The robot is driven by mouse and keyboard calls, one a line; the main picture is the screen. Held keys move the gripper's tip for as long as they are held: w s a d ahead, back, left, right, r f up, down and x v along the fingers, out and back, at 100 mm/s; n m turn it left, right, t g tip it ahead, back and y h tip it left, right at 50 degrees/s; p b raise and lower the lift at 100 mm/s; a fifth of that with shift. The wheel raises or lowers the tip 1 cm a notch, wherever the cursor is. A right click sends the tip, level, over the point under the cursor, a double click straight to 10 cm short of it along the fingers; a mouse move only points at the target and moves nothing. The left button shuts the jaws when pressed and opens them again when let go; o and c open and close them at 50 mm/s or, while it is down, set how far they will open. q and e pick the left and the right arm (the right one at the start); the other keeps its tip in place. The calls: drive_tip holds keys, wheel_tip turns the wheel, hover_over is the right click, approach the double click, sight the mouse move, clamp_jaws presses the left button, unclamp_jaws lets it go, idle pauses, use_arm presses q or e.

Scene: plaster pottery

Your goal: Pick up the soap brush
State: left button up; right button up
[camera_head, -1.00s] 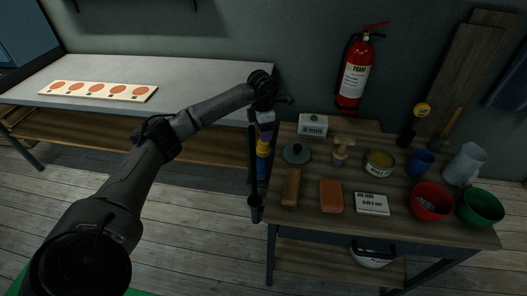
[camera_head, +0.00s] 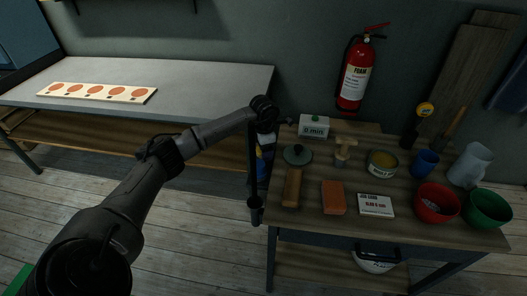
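A small upright tool (camera_head: 345,150) with a pale wooden top and a greyish lower part stands toward the back of the wooden worktable; it looks like a brush, but its bristles are too small to make out. A brown wooden block (camera_head: 292,188) lies near the table's left front; I cannot tell whether it is a brush. The dark end of my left arm (camera_head: 264,112) hangs beside the table's left edge, left of these things and apart from them. Its fingers are too dark and small to read. My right gripper is out of view.
The worktable (camera_head: 325,226) also holds a white box (camera_head: 314,126), a round lid (camera_head: 297,154), an orange block (camera_head: 333,198), a labelled block (camera_head: 376,205), an open tin (camera_head: 381,164), a blue cup (camera_head: 425,163), a jug (camera_head: 468,165), a red bowl (camera_head: 436,203) and a green bowl (camera_head: 486,208).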

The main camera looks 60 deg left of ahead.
use_arm(q)
drive_tip(key=shift+c, duration=0.9)
drive_tip(key=c, duration=0.6)
drive_tip(key=shift+r, duration=0.1)
drive_tip(key=shift+r, duration=0.1)
drive_tip(key=shift+r, duration=0.2)
wheel_tip(320, 180, up, 3)
drive_tip(key=shift+r+p, duration=0.15)
drive_tip(key=shift+p, duration=0.6)
drive_tip(key=w+d+r+p, duration=0.3)
drive_tip(key=d+r, duration=0.4)
drive_tip(key=d, duration=0.4)
drive_tip(key=shift+w, duration=0.25)
